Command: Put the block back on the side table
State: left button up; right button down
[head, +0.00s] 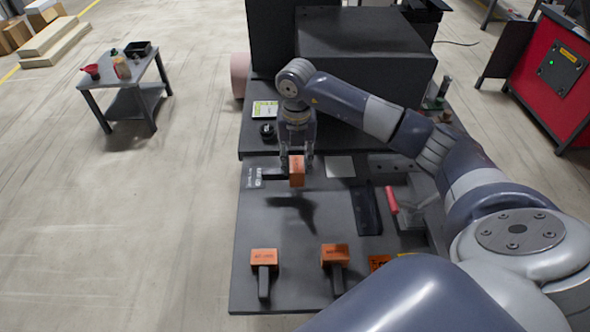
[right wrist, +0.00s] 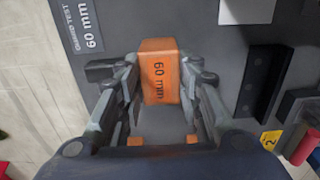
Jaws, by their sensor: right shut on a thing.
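My right gripper (head: 297,164) is shut on an orange block (head: 297,172) and holds it above the dark workbench (head: 255,222), with a shadow below. In the right wrist view the block (right wrist: 160,72) reads "60 mm" and sits between the two fingers. The side table (head: 117,77) is a small grey table with a lower shelf, far off at the upper left. The gripper is well away from it. My left gripper is not in view.
Two more orange blocks with dark stems (head: 264,257) (head: 334,254) are at the bench's front. A black tray (head: 138,49), red funnel-like item (head: 91,71) and tan item (head: 122,68) stand on the side table. Open floor (head: 180,190) lies left of the bench.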

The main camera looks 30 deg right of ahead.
jog(key=shift+w+f, duration=0.15)
jog(key=shift+f, duration=0.45)
notch_tip(320, 180, down, 3)
jog(key=shift+f+p, duration=0.1)
jog(key=shift+p, duration=0.25)
jog(key=shift+f, duration=0.1)
jog(key=c, duration=1.3)
grip_release()
jog(key=shift+o, duration=0.9)
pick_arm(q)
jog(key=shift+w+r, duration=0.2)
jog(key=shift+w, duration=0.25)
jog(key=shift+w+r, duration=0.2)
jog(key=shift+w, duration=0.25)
